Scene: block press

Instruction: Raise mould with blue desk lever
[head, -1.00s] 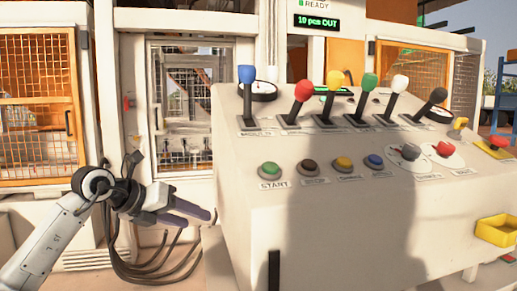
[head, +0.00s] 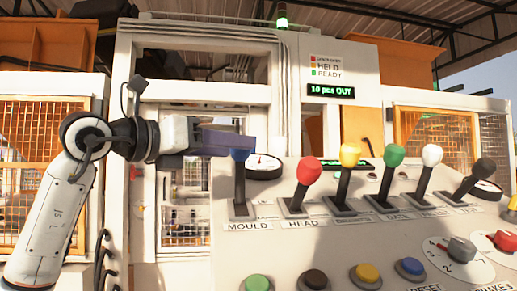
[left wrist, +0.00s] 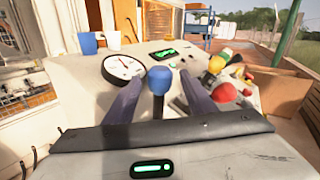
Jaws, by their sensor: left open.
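The blue lever (head: 239,182) stands upright in its slot at the left end of the desk, above the label MOULD. Its blue knob (left wrist: 159,80) shows in the left wrist view between the two fingers. My left gripper (head: 240,143) is open at the height of the knob, one finger on each side. In the left wrist view my left gripper (left wrist: 158,95) has its fingers apart, and I cannot tell whether either touches the knob. In the head view the fingers hide part of the knob. My right gripper is not in view.
Red (head: 308,171), yellow (head: 349,156), green (head: 394,156), white (head: 432,155) and black (head: 484,168) levers stand to the right. A round gauge (head: 263,165) sits close behind the blue lever. Buttons line the desk's front. A display (head: 331,90) reads 10 pcs OUT.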

